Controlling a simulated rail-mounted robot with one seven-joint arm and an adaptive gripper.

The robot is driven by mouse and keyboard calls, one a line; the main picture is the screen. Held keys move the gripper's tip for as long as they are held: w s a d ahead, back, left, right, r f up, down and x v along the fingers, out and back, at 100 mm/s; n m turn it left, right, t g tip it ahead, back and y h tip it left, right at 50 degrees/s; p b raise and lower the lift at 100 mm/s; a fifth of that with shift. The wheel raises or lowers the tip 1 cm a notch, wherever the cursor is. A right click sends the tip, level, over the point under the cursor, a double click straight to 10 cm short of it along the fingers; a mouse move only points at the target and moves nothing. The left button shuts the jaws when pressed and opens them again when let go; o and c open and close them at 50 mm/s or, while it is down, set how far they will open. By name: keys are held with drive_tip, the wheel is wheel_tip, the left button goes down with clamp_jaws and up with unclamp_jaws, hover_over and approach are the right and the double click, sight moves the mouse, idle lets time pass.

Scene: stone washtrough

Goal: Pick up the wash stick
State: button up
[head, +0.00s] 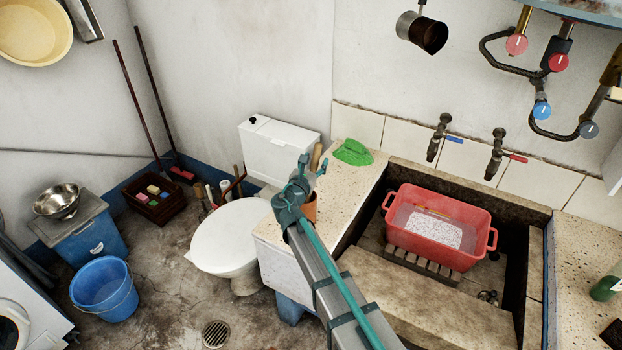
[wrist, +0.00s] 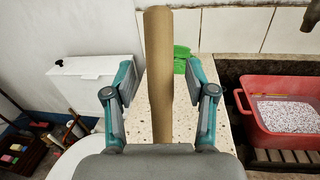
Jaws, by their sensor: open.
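The wash stick (wrist: 158,70) is a thick, pale brown wooden rod. In the wrist view it stands upright between the two fingers of my gripper (wrist: 159,82), with a visible gap on each side. The fingers are open and do not touch it in that view. Its lower end is hidden behind my gripper body. In the head view only its top (head: 316,156) shows behind my gripper (head: 309,172). An orange-brown pot (head: 310,207) shows just below, partly hidden by my arm; I cannot tell if the stick stands in it.
A green cloth-like item (head: 352,152) lies on the speckled counter (head: 345,183). A red tub (head: 400,238) with a white speckled filling stands in the stone trough to the right. A toilet (head: 230,236) stands to the left. Two taps (head: 437,140) stick out above the trough.

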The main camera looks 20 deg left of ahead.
drive_tip(key=shift+w, duration=0.2)
clamp_jaws()
idle(0.3)
